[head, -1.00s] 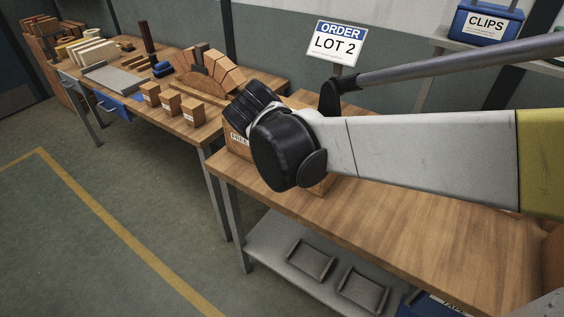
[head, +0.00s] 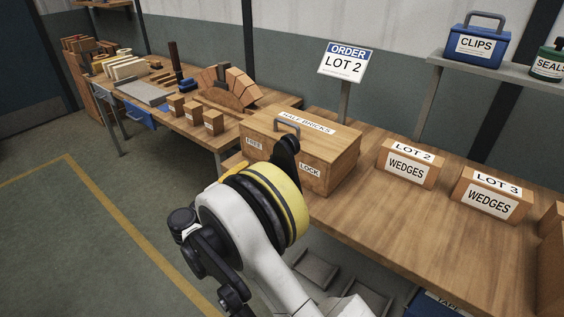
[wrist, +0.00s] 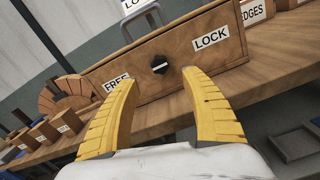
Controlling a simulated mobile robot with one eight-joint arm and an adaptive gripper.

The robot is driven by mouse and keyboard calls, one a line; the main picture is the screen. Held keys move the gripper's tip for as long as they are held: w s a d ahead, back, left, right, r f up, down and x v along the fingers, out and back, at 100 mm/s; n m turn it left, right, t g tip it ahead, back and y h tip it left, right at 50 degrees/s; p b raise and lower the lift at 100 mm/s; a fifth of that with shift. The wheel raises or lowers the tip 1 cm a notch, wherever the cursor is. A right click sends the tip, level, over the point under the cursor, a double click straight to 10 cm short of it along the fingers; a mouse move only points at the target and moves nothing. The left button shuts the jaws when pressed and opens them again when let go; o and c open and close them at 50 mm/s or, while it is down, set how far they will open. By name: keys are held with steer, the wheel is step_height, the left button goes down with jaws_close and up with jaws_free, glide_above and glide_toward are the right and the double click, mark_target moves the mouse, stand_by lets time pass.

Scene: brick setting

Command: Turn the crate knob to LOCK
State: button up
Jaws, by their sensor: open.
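The wooden crate (head: 324,155) marked HALF BRICKS stands on the near bench, with a grey handle on its lid. Its front carries a FREE label (wrist: 117,82) on the left and a LOCK label (wrist: 211,39) on the right. The round black knob (wrist: 159,64) sits between them with a pale pointer mark; which label it points to is hard to tell. My gripper (wrist: 158,76) has its yellow fingers spread, one either side of the knob in the wrist view, and appears short of it.
Wedges boxes for LOT 2 (head: 408,163) and LOT 3 (head: 490,194) stand right of the crate. An ORDER LOT 2 sign (head: 345,64) rises behind it. The bench front (head: 400,228) is clear. Another bench with small blocks and a brick arch (head: 228,87) is at left.

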steer(key=b+x, duration=0.3)
steer(key=x, duration=0.7)
steer(key=shift+c, duration=0.2)
steer(key=c, duration=1.2)
